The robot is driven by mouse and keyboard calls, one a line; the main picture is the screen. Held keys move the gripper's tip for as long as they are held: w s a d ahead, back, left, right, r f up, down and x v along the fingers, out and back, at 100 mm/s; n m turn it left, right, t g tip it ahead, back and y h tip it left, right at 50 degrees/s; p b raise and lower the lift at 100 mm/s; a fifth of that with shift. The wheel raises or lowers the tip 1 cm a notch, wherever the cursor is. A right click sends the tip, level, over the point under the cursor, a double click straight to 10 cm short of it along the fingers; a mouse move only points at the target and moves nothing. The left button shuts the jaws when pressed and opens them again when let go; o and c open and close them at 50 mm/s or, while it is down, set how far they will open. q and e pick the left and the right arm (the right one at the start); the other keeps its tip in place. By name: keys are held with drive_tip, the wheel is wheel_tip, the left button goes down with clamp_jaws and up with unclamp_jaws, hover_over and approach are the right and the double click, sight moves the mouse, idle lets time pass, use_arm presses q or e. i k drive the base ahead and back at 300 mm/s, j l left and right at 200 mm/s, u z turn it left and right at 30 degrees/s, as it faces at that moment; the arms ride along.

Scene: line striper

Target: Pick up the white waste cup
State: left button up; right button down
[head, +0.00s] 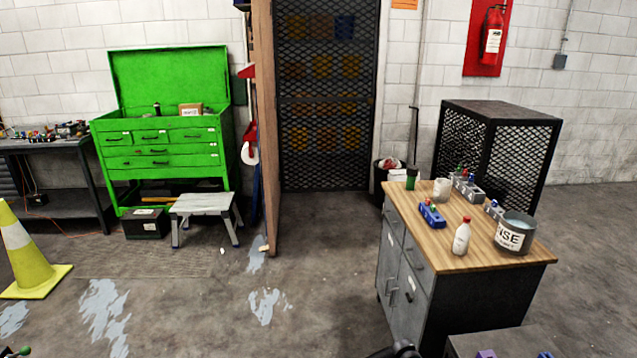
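A small white cup (442,188) stands upright on the wooden top of the grey cabinet (455,262), near its back edge in the head view. I cannot read any marking on it. It stands between a dark green container on its left and grey blocks on its right. Nothing is seen touching it from above. Neither of my grippers can be made out in the head view.
A white bottle (462,237), a blue block with red parts (432,214) and a grey labelled bucket (514,233) share the cabinet top. A black mesh cage (500,150) stands behind. A yellow cone (30,252) and step stool (203,208) stand left. The middle floor is clear.

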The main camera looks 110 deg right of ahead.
sight(443, 186)
drive_tip(key=z, duration=4.85)
drive_tip(key=i+j+z, duration=0.2)
drive_tip(key=z, duration=0.25)
drive_tip(key=i+j+z, duration=0.1)
drive_tip(key=j+z, duration=0.15)
drive_tip(key=z, duration=0.25)
drive_tip(key=i+j+z, duration=0.1)
drive_tip(key=j+z, duration=0.35)
drive_tip(key=l, duration=0.15)
